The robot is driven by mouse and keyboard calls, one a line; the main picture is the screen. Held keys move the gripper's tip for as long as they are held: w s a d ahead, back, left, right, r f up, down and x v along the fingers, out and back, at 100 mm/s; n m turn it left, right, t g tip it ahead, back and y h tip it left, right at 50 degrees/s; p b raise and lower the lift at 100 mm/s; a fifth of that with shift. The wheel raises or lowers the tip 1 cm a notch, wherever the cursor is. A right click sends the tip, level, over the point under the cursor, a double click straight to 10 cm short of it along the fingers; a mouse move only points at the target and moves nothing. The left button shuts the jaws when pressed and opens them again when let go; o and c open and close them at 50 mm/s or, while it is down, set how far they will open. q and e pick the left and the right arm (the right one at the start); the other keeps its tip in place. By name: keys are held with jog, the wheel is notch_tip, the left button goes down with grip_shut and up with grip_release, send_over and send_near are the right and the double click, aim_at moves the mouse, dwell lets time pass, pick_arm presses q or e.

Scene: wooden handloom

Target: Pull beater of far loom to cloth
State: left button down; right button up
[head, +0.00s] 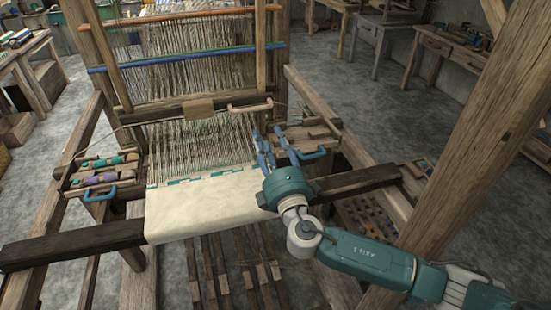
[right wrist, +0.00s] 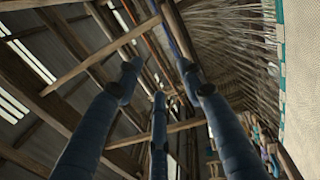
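The loom's beater (head: 165,114) is a dark wooden bar across the warp, with a pale curved handle (head: 250,106) near its right end. The cream cloth (head: 200,208) hangs over the front beam, with a teal-marked edge. A stretch of bare warp (head: 195,145) lies between beater and cloth. My right gripper (head: 268,137) is over the loom's right side, nearer than the handle and apart from it. In the right wrist view its fingers (right wrist: 160,85) are spread, with nothing held between them. The cloth edge (right wrist: 302,70) shows at right there. My left gripper is not in view.
A shuttle tray with a blue handle (head: 100,195) sits at the loom's left, and another tray (head: 310,152) sits right beside my right gripper. A thick wooden post (head: 485,130) rises at right.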

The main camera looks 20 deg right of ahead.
jog(key=s+f, duration=0.1)
jog(key=s, duration=0.8)
jog(key=shift+f, duration=0.25)
